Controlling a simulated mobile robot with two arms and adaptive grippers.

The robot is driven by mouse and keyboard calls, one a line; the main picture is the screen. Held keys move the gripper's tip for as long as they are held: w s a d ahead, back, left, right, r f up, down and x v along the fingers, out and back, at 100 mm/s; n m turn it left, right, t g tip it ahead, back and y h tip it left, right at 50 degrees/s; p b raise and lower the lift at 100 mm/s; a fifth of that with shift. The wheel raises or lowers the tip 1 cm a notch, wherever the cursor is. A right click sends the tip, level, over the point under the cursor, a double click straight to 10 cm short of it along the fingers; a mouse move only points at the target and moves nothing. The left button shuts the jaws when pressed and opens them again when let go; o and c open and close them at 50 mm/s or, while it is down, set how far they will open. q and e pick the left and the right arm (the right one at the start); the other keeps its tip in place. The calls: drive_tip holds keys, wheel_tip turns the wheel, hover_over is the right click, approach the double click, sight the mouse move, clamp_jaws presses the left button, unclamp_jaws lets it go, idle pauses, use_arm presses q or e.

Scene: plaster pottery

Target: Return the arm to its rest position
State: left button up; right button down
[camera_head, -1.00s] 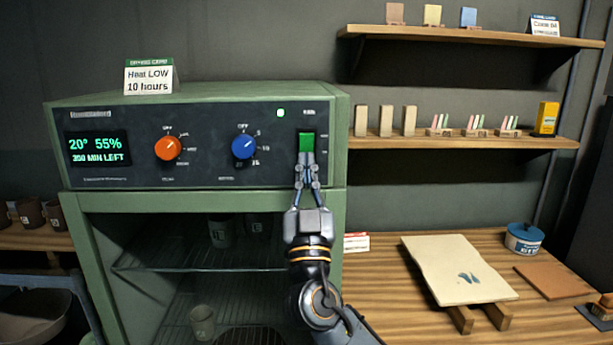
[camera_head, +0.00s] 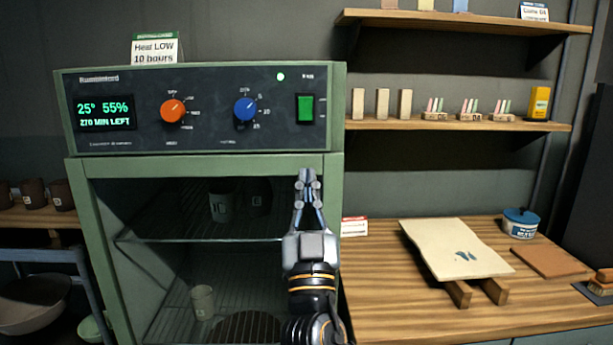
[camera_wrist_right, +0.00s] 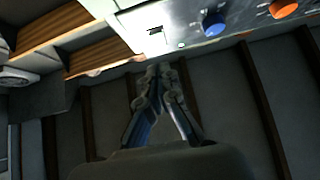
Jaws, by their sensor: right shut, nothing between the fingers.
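My right gripper (camera_head: 307,178) is shut and empty. In the head view it points up in front of the right post of the green drying cabinet (camera_head: 335,190), below the control panel (camera_head: 200,142). It is apart from the lit green rocker switch (camera_head: 306,108), which sits at the panel's right end. In the right wrist view, the closed fingers (camera_wrist_right: 160,72) point toward the panel's lower edge. The blue knob (camera_wrist_right: 214,23) and orange knob (camera_wrist_right: 284,8) also show there. The display (camera_head: 106,112) reads 25°, 55% and 270 min left. My left gripper is not in view.
Inside the cabinet, cups (camera_head: 203,300) stand on wire racks. To the right, a wooden worktable (camera_head: 385,310) carries a pale slab (camera_head: 455,246) on wooden strips and a blue-lidded tub (camera_head: 520,222). Wall shelves (camera_head: 470,125) hold small tiles and cones. Open air lies before the panel.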

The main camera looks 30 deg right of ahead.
drive_tip(key=shift+v, duration=0.75)
drive_tip(key=shift+w+f, duration=0.15)
